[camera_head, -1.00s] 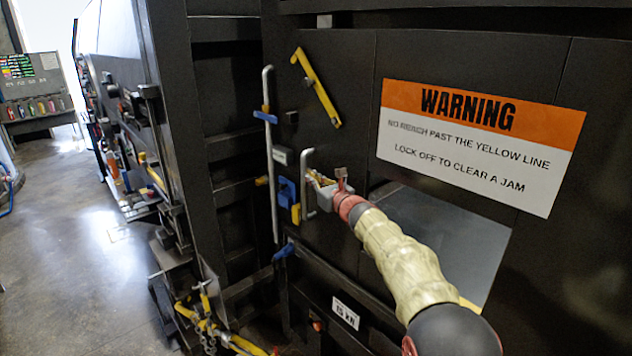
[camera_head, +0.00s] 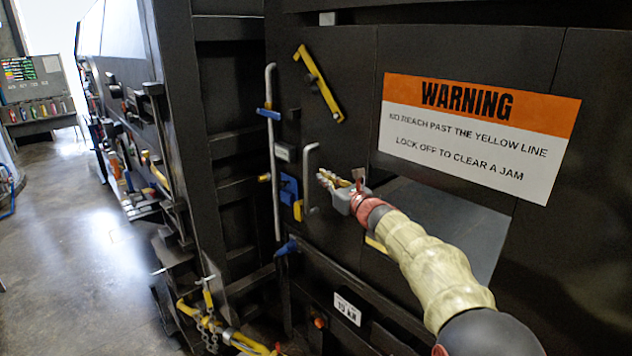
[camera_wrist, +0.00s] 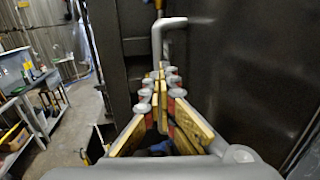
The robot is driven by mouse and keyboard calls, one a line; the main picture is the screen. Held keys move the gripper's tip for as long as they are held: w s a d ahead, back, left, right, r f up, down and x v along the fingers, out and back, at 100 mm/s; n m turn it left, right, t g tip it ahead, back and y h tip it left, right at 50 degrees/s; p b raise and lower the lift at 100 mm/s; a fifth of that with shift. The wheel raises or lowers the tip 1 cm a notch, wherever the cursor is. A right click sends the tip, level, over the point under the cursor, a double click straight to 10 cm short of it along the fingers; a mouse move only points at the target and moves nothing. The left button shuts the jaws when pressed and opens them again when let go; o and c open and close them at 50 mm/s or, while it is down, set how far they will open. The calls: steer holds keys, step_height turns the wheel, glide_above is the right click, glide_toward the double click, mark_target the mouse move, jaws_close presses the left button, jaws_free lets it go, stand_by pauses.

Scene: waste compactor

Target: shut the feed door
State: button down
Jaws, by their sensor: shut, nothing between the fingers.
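A dark panel (camera_head: 345,130) carries a grey upright pull handle (camera_head: 309,178) near its left edge; it appears to be the feed door, but its label is not visible. How far it stands open is unclear. My gripper (camera_head: 326,180) is shut and empty, just right of the handle and pointing toward it. In the wrist view the closed fingertips (camera_wrist: 160,78) lie just below the handle's bent top (camera_wrist: 163,28) and hide its lower part. I cannot tell whether they touch it. A yellow lever (camera_head: 318,84) slants on the panel above.
An orange and white warning sign (camera_head: 478,135) hangs above an opening with a grey sheet (camera_head: 450,225), partly behind my arm. A long grey vertical bar (camera_head: 273,150) with a blue clamp stands left of the handle. Open floor (camera_head: 70,230) lies further left.

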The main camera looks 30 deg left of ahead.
steer(key=b+v, duration=0.1)
steer(key=v, duration=0.6)
steer(key=shift+f, duration=0.35)
